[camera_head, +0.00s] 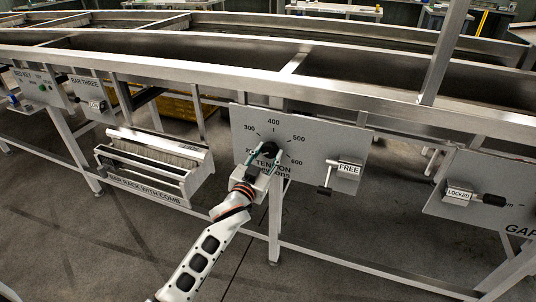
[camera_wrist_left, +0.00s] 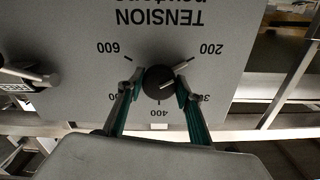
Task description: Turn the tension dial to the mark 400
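The tension dial (camera_wrist_left: 158,82) is a round black knob on a grey panel (camera_head: 309,126). The wrist view shows the panel upside down, with marks from 200 to 600 around the knob. A pale pointer line on the knob runs toward the 200 mark; the 400 mark (camera_wrist_left: 158,113) lies below the knob there. My left gripper (camera_wrist_left: 158,86) has its green fingers on either side of the knob, very close to it. I cannot tell whether both fingertips touch it. In the head view my left gripper (camera_head: 258,155) partly hides the dial. My right gripper is not in view.
A handle labelled FREE (camera_head: 348,168) sticks out right of the dial. A LOCKED handle (camera_head: 459,193) is on another panel farther right. A bar rack with comb (camera_head: 155,165) stands to the left. A steel frame leg (camera_head: 275,220) runs below the dial.

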